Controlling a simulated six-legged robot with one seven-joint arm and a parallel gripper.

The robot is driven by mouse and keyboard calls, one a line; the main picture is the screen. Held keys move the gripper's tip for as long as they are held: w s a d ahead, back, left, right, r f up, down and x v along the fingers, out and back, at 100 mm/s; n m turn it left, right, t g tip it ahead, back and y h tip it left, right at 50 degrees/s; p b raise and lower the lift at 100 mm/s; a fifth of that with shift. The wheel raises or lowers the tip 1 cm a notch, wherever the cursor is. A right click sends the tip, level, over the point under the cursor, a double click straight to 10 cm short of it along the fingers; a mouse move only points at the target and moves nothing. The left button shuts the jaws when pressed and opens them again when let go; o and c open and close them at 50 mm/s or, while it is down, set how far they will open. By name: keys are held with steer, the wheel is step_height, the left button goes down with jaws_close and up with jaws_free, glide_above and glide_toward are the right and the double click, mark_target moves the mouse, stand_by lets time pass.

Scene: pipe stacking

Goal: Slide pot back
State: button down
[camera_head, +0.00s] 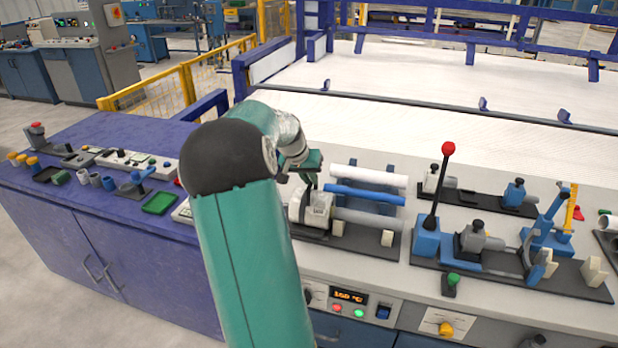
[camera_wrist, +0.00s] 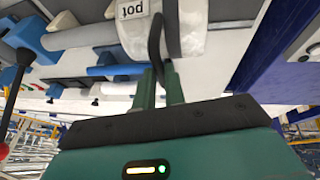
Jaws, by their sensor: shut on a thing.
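The pot (camera_head: 317,206) is a pale block-like body on the dark base of the pipe fixture in the head view. In the wrist view the pot (camera_wrist: 165,40) is at the top and carries a label reading "pot", seen upside down. My gripper (camera_head: 309,182) reaches down to it from above. The wrist view shows my gripper's green fingers (camera_wrist: 160,80) shut on the pot's dark curved handle (camera_wrist: 155,40). A grey pipe (camera_head: 367,220) lies to the right of the pot. The far side of the pot is hidden.
A blue pipe (camera_head: 365,194) and a white pipe (camera_head: 370,175) lie behind the grey one. A lever fixture with a red knob (camera_head: 448,148) stands to the right. The purple bench (camera_head: 100,215) with buttons and small parts is at left. White worktop lies behind.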

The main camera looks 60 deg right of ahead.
steer(key=w+a, duration=0.1)
steer(key=w, duration=0.9)
steer(key=shift+w+a, duration=0.25)
steer(key=shift+a, duration=0.1)
steer(key=c, duration=1.5)
jaws_free()
steer(key=shift+w, duration=0.2)
steer(key=v, duration=1.4)
steer(key=shift+s, duration=0.35)
